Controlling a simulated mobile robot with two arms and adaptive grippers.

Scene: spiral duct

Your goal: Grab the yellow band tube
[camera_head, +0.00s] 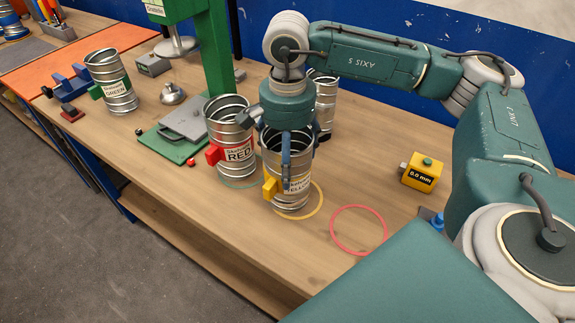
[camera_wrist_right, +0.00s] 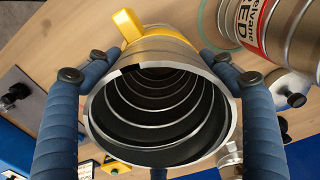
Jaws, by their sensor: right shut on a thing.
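The yellow band tube (camera_head: 300,187) is a ribbed, open-topped metal duct with a yellow label and yellow block on its side. It is upright at the yellow ring on the bench; I cannot tell whether it touches the bench. My right gripper (camera_head: 287,150) comes from above and is shut on it. In the right wrist view I look into the tube (camera_wrist_right: 160,118), with blue fingers on both sides, and the yellow block (camera_wrist_right: 127,25) shows at the far rim. My left gripper is in neither view.
The red tube (camera_head: 230,140) stands close on the left. Another metal tube (camera_head: 327,100) is behind, and a green tube (camera_head: 112,82) is far left. A green post (camera_head: 216,50) rises behind. A yellow gauge (camera_head: 422,174) and empty red ring (camera_head: 359,208) are right.

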